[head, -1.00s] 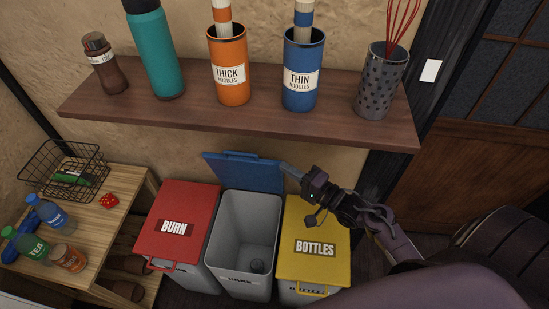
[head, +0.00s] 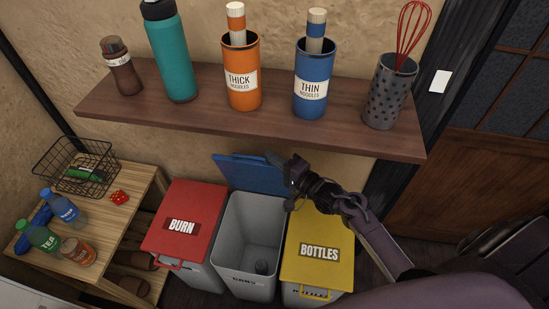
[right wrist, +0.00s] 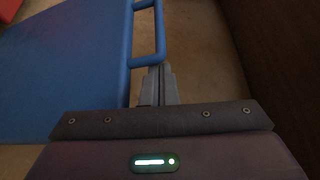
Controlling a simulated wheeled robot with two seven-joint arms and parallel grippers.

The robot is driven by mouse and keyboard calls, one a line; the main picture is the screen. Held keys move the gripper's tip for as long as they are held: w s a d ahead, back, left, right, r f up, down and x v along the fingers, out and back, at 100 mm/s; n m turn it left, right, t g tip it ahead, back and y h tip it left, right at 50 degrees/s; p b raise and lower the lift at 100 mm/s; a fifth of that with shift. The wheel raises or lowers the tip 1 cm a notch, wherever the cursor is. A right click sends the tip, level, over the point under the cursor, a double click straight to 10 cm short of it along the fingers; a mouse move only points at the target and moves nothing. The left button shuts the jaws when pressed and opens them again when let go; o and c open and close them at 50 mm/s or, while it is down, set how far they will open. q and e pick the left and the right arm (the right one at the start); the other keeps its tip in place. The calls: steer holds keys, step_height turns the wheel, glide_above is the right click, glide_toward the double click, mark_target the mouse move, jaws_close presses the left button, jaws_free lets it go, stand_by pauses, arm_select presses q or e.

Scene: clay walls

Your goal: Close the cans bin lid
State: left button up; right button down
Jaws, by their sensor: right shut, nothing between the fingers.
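My right gripper (head: 272,158) is shut and empty at the lid's upper right edge. In the right wrist view the lid (right wrist: 65,70) fills the left side, and the shut fingers (right wrist: 157,75) are close beside its loop handle (right wrist: 158,35). I cannot tell whether they touch it. My left gripper is not in view.
A red BURN bin (head: 187,215) and a yellow BOTTLES bin (head: 318,258) flank the cans bin, both lids shut. A dark can (head: 261,267) lies inside the cans bin. A wooden shelf (head: 200,112) with containers hangs above. A low wooden table (head: 118,222) stands left.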

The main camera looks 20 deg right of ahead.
steer(key=s+a+f+n+y+b, duration=0.2)
steer(key=s+a+f+n+b, duration=0.3)
steer(key=s+f+b, duration=0.3)
steer(key=s+a+f+n+t+y+b, duration=0.1)
steer(key=s+a+f+n+y+b, duration=0.2)
steer(key=s+a+f+n+b, duration=0.2)
steer(key=s+a+f+b, duration=0.3)
steer(key=s+f+b, duration=0.1)
steer(key=s+f, duration=0.2)
steer(key=shift+s+f+b, duration=0.3)
steer(key=shift+f, duration=0.3)
steer(key=shift+a, duration=0.1)
